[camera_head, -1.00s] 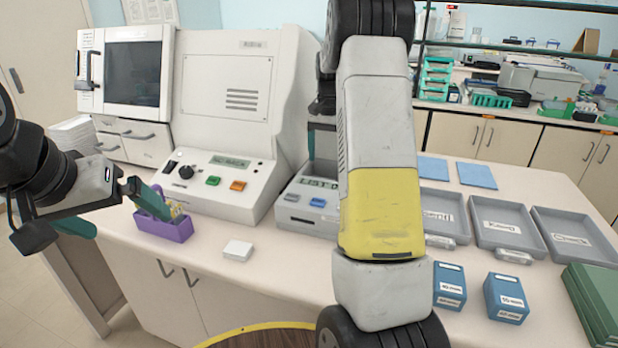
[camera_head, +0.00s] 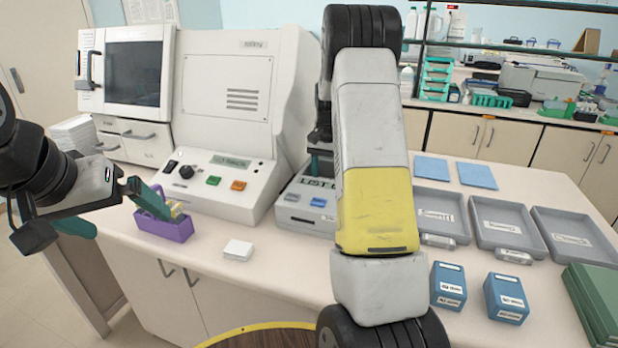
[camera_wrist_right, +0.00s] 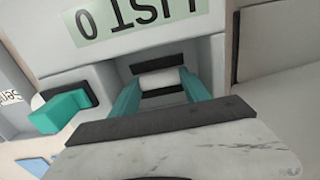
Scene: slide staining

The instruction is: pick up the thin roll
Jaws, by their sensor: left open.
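A short white roll-like piece (camera_wrist_right: 162,79) sits in a dark recess of a grey machine in the right wrist view. I cannot tell for sure that it is the thin roll. The two teal fingers of my right gripper (camera_wrist_right: 161,90) stand apart, one on each side of it; whether they press on it is unclear. In the head view my right arm hides most of that gripper and the recess. My left gripper (camera_head: 128,220) is open, its fingers wide apart, with one finger beside the purple holder (camera_head: 165,230).
A small grey machine (camera_head: 302,222) stands beside a large white machine (camera_head: 222,200). A white block (camera_head: 238,250) lies in front. Grey trays (camera_head: 507,212), blue boxes (camera_head: 448,272) and green slabs (camera_head: 590,300) are to the right. The front middle counter is mostly clear.

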